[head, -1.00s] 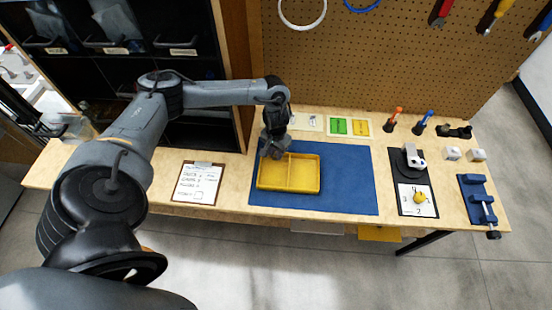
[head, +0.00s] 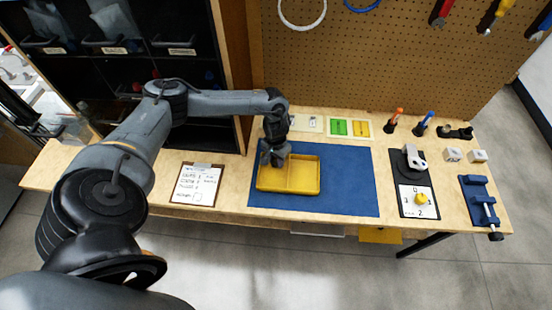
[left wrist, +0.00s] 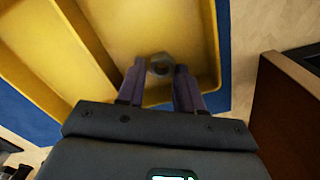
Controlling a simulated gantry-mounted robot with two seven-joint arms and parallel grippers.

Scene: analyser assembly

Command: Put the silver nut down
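The silver nut (left wrist: 160,64) shows in the left wrist view as a small grey ring between my left gripper's fingertips, which touch it or nearly so on both sides. My left gripper (left wrist: 160,72) looks shut on it. It points down at the yellow tray (left wrist: 206,40). In the head view the left gripper (head: 275,160) is at the left compartment of the yellow tray (head: 305,192), and the nut is hidden there. I cannot tell whether the nut touches the tray floor. My right gripper is not in view.
The tray lies on a blue mat (head: 348,190) with free room to its right. A clipboard (head: 196,185) lies to the left. A black board with a yellow piece (head: 422,199) and a blue vise (head: 480,200) are at the right. A pegboard (head: 370,70) stands behind.

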